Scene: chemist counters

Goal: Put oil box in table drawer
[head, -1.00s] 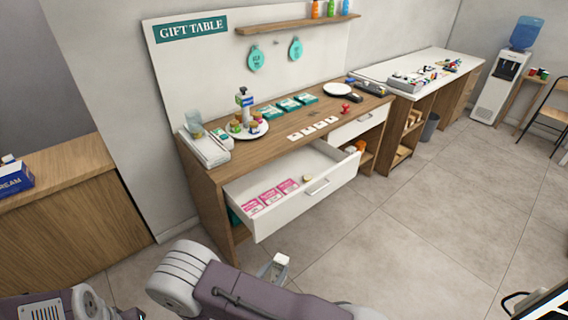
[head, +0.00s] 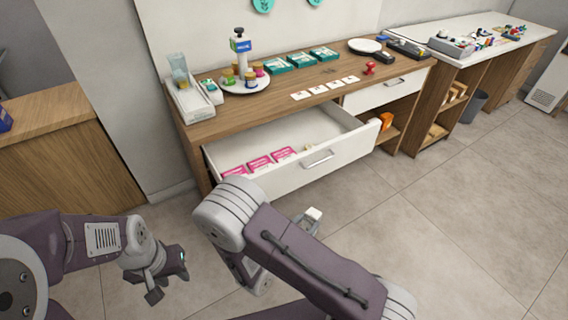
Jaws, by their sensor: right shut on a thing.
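The table drawer (head: 330,159) is pulled open at the front of the wooden table. Several pink boxes (head: 260,164) lie in its left part. The drawer's right part is mostly bare. My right gripper (head: 311,217) is partly hidden behind its own arm, low in front of the drawer. It is shut on a small pale thing (head: 313,213), of which only a bit shows; I cannot tell whether this is the oil box. My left gripper (head: 168,284) is empty, above the floor at the lower left, with its fingers apart.
On the wooden table (head: 240,117) stand several teal boxes (head: 301,60), a plate with small jars (head: 245,83), white cards (head: 318,89) and a red stamp-like item (head: 370,68). A second drawer (head: 385,90) is shut.

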